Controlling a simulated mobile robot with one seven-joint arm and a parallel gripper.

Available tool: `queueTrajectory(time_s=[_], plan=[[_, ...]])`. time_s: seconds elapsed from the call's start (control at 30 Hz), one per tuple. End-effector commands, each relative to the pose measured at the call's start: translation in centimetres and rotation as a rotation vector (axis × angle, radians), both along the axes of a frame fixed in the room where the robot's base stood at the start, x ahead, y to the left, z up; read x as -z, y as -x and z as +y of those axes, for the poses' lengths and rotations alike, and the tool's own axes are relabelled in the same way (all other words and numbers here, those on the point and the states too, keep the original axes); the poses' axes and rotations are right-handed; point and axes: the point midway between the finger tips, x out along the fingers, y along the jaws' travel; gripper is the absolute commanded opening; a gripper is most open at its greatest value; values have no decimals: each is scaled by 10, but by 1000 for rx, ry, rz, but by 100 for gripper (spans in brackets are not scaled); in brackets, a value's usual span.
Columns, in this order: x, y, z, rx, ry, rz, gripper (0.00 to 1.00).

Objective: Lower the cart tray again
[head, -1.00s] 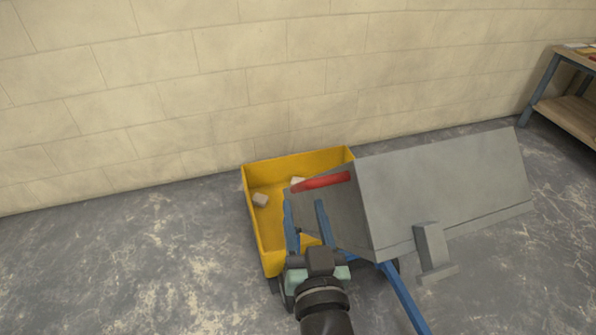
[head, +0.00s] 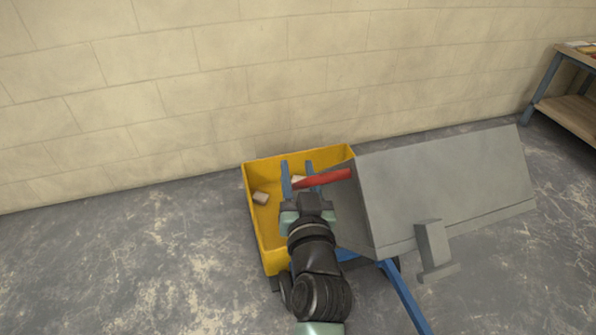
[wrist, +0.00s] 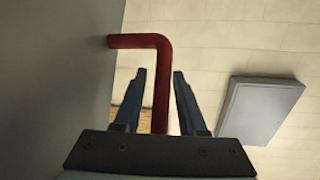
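The grey cart tray (head: 440,180) stands tilted up on a blue cart frame (head: 400,295). A red handle (head: 325,180) sticks out from its left side, above the yellow tub. In the wrist view the handle (wrist: 160,85) bends from the grey tray wall (wrist: 50,70) and runs down between my fingers. My gripper (head: 298,168) is open, one blue finger on each side of the handle in the wrist view (wrist: 161,75). A gap shows beside the left finger; I cannot tell whether the right finger touches the handle.
A yellow tub (head: 258,230) holding pale chunks (head: 260,198) stands below the handle, near the block wall (head: 220,80). A workbench (head: 570,110) stands at the far right. The floor at left is clear. A grey rectangular panel (wrist: 262,108) shows in the wrist view.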

Motion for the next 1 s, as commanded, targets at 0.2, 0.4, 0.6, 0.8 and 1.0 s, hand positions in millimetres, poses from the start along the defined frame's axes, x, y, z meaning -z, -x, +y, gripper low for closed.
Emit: queueTrajectory(time_s=[0.2, 0.4, 0.6, 0.8, 1.0], plan=[[0, 0, 0, 0, 0, 0, 0], [0, 0, 0, 0, 0, 0, 0], [0, 0, 0, 0, 0, 0, 0], [0, 0, 0, 0, 0, 0, 0], [0, 0, 0, 0, 0, 0, 0]])
